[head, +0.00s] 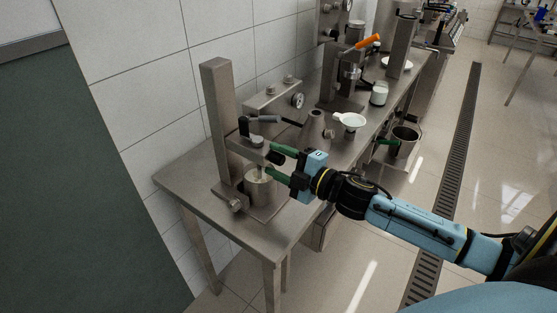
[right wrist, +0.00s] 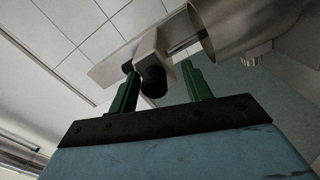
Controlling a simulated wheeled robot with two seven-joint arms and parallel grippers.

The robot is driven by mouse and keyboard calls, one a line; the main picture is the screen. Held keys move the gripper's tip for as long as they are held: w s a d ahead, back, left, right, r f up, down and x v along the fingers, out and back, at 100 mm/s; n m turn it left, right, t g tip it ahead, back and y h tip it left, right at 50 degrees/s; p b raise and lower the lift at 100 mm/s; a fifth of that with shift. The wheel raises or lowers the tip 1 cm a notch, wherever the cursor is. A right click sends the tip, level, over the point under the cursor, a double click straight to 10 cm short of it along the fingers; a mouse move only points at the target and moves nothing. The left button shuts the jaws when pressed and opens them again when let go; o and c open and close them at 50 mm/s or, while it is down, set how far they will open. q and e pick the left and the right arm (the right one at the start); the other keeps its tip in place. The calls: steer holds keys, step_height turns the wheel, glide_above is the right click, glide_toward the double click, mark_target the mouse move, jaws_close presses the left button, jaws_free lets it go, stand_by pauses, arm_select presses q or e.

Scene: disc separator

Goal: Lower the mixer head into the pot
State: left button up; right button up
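The mixer stand (head: 217,105) is a tall grey column on a base plate at the near left end of the steel table. Its mixer head (head: 247,147) reaches out from the column above a metal pot (head: 257,188), with a pale shaft running down to the pot's mouth. My right gripper (head: 276,163) is at the front of the mixer head, its green fingers spread apart. In the right wrist view, a black knob (right wrist: 153,82) on a metal bracket lies between the open fingers; firm contact does not show. My left gripper is out of view.
Behind the mixer on the steel table (head: 193,193) stand a box with a gauge (head: 297,100), a metal cone (head: 315,128) and a white dish (head: 352,121). A glass of white liquid (head: 379,93) is farther back. A metal bucket (head: 405,139) stands right of the table.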

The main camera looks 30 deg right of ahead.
steer(key=shift+s+d+f, duration=0.1)
steer(key=v, duration=1.3)
steer(key=shift+s, duration=0.1)
stand_by(0.3)
steer(key=s+d+f+m+g+h, duration=0.2)
steer(key=s+d+f+m+h, duration=0.15)
steer(key=f, duration=0.75)
steer(key=s+d+f+m+g+h, duration=0.2)
steer(key=f+m, duration=0.2)
steer(key=f, duration=0.7)
steer(key=s+d+f+m+g+h, duration=0.2)
steer(key=s+d+f+m+h, duration=0.15)
steer(key=f, duration=0.75)
steer(key=s+a+f+m+g+y, duration=0.1)
steer(key=s+a+f+g, duration=0.3)
steer(key=s+a+f, duration=0.5)
steer(key=s+a+f+m+g+y, duration=0.1)
steer(key=s+a+f+m+g, duration=0.3)
steer(key=s+a+f, duration=0.5)
steer(key=s+f+g, duration=0.1)
steer(key=s+f, duration=0.2)
steer(key=s, duration=0.2)
steer(key=shift+s+g, duration=0.2)
steer(key=shift+g, duration=0.1)
